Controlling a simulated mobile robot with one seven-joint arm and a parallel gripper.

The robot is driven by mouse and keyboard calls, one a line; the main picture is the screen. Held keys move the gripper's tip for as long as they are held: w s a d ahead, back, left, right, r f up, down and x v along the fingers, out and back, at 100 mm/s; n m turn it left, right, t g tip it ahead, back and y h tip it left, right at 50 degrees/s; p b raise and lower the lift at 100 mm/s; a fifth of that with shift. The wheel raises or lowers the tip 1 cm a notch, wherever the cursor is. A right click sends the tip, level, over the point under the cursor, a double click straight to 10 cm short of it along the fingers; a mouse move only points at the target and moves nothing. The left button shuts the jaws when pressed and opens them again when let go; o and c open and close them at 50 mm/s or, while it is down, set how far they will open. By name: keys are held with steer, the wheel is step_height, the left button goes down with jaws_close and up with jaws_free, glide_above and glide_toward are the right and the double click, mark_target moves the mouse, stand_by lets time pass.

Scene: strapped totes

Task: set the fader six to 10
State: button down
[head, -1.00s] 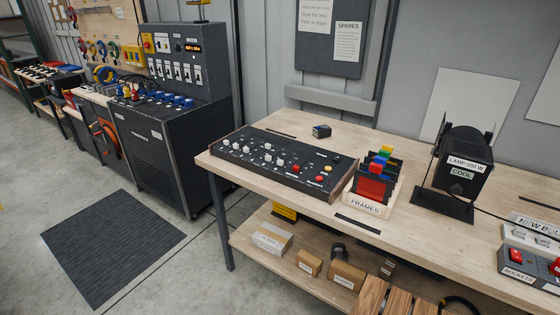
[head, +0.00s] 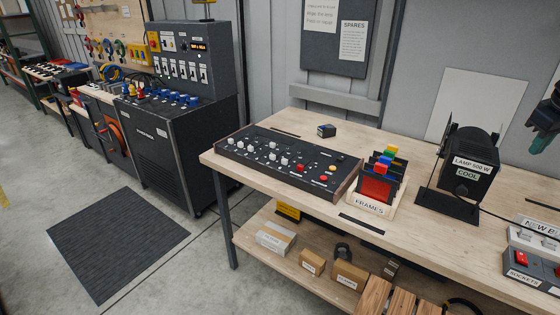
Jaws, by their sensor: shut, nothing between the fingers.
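A black fader console (head: 290,162) with wooden end cheeks lies on the left part of the wooden workbench. It carries several white fader caps at different positions, a red button and yellow and orange ones at its right. Its labels are too small to read, so I cannot tell which cap is fader six. My gripper (head: 541,141) shows at the right edge, dark with a green part, above the bench's right end and far from the console. Its fingers look shut and empty; part of it is cut off by the frame.
A frames rack (head: 368,208) stands right of the console, with a black lamp (head: 466,165) beyond it. A socket box (head: 530,268) sits at the bench's right. Open floor with a dark mat (head: 118,245) is at left.

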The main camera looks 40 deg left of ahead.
steer(key=w+a+n, duration=0.4)
steer(key=a, duration=0.4)
steer(key=w+a+n, duration=0.4)
steer(key=a, duration=0.5)
steer(key=a+f+n, duration=0.2)
steer(key=a+n, duration=0.2)
steer(key=a, duration=0.6)
steer(key=a+f+n, duration=0.2)
steer(key=a+n, duration=0.1)
steer(key=a, duration=0.7)
steer(key=s+a+f+n, duration=0.4)
steer(key=s+a+f, duration=0.1)
steer(key=a, duration=0.6)
steer(key=s+a+f+n, duration=0.4)
steer(key=s+a, duration=0.3)
steer(key=a, duration=0.4)
steer(key=s+a+f+n, duration=0.4)
steer(key=s+a+f, duration=0.2)
steer(key=a, duration=0.5)
steer(key=shift+s+a+f+t, duration=0.2)
steer(key=shift+a+f+t, duration=0.1)
steer(key=shift+a+f, duration=0.05)
